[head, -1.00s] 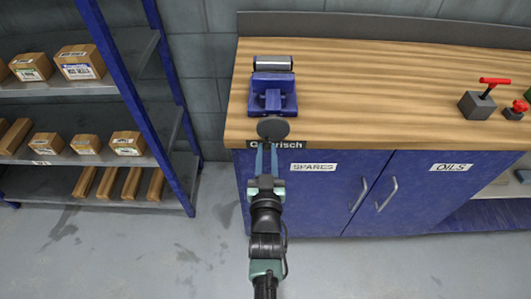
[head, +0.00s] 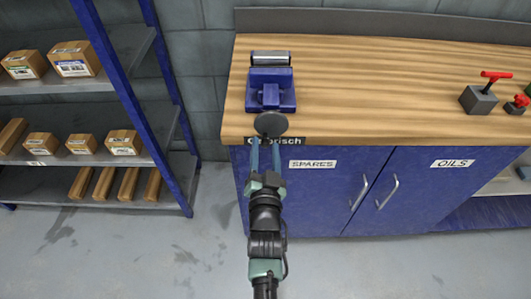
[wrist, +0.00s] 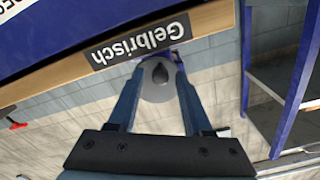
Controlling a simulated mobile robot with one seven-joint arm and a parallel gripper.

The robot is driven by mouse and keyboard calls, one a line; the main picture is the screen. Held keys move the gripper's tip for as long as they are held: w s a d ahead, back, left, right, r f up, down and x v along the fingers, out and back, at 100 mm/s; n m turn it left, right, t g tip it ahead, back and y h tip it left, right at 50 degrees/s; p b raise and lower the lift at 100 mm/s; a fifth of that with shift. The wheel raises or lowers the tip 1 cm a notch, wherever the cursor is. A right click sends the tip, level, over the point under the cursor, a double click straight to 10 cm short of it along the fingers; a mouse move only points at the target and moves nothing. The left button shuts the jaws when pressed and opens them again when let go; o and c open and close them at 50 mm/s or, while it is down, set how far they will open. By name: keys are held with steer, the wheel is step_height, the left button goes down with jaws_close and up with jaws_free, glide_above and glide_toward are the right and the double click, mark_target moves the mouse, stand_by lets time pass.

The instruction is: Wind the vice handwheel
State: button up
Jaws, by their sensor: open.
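The blue vice (head: 271,90) stands on the left end of the workbench, with a grey roller-like bar behind its jaws. Its round grey handwheel (head: 272,125) faces the bench's front edge. In the wrist view the handwheel (wrist: 158,93) shows between my fingers, with a dark knob (wrist: 160,73) on it. My gripper (head: 266,143) is open, its two blue fingers pointing at the wheel. In the wrist view the gripper's fingertips (wrist: 160,70) lie on either side of the knob. I cannot tell whether they touch the wheel.
The wooden bench top (head: 380,90) is clear right of the vice up to grey blocks with red handles (head: 482,98). A blue shelf rack (head: 130,100) with boxes stands at the left. Blue cabinet doors (head: 310,195) with handles are below the bench.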

steer(key=m+b, duration=0.1)
steer(key=m, duration=0.3)
steer(key=shift+f, duration=0.15)
steer(key=m, duration=1.5)
steer(key=shift+m, duration=0.4)
jaws_close()
steer(key=n, duration=0.1)
steer(key=d+n+b, duration=0.1)
steer(key=n, duration=0.1)
